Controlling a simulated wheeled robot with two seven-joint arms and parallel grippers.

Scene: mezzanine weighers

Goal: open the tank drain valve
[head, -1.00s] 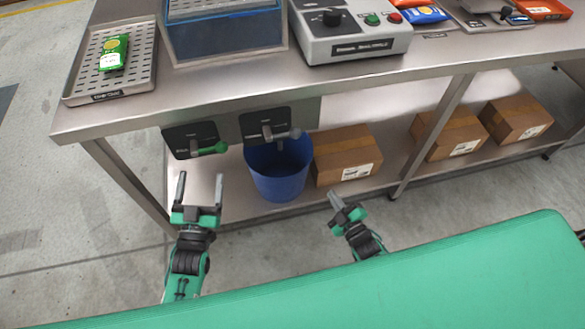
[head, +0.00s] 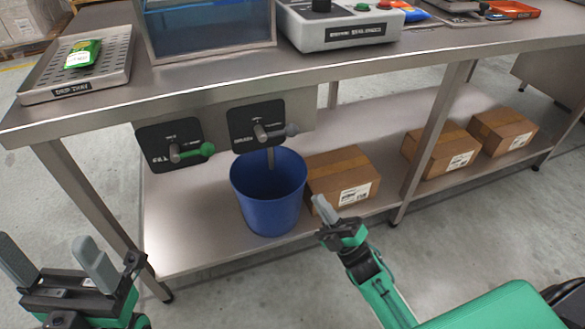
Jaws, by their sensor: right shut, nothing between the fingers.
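Two black valve plates hang under the front edge of the bench. The right plate carries the drain valve (head: 262,133), with a grey lever pointing right and a spout above the blue bucket (head: 268,205); its lettering is blurred but looks like "drain". The left plate carries the fill valve (head: 185,153), with a green lever pointing right. The blue tank (head: 205,32) stands on the bench above. My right gripper (head: 322,208) is shut and empty, in front of the bench, right of the bucket. My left gripper (head: 48,248) is open and empty at the lower left, apart from both valves.
A steel drip tray (head: 115,70) with a green packet (head: 85,56) sits on the bench at left. A grey control box (head: 340,28) stands right of the tank. Cardboard boxes (head: 335,172) rest on the lower shelf.

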